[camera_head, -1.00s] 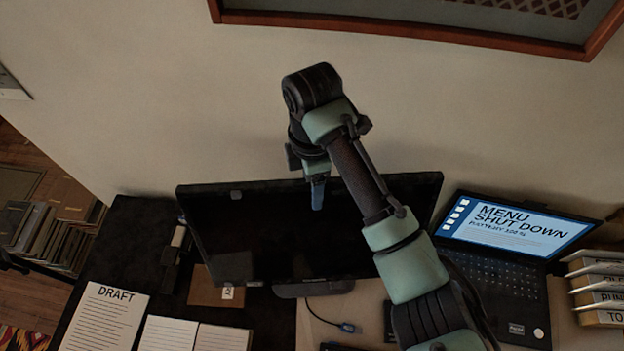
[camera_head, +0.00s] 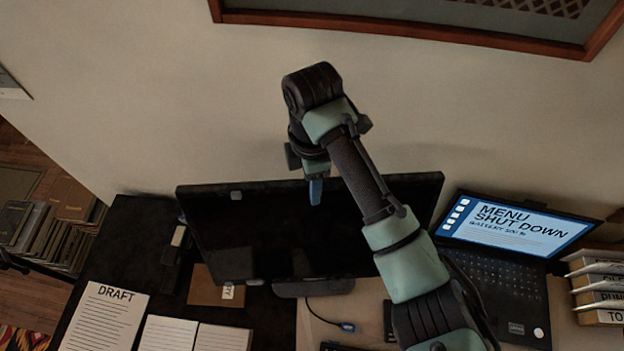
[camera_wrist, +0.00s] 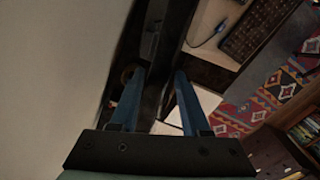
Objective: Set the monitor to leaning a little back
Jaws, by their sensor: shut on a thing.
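The monitor (camera_head: 270,240) is a wide black screen on a low stand (camera_head: 313,288), standing on the desk in front of the wall. My gripper (camera_head: 315,190) reaches down over the monitor's top edge near its middle. In the wrist view my gripper (camera_wrist: 160,78) has its two blue fingers on either side of the monitor's thin dark top edge (camera_wrist: 152,45), and it is shut on it. The fingertips' contact is partly dark there. My arm hides part of the monitor's right side in the head view.
An open laptop (camera_head: 515,230) stands right of the monitor, with stacked binders (camera_head: 598,290) beyond it. Papers (camera_head: 105,315) and an open notebook (camera_head: 193,335) lie at the front left. The wall (camera_head: 150,100) is close behind, with a framed picture (camera_head: 420,30) above.

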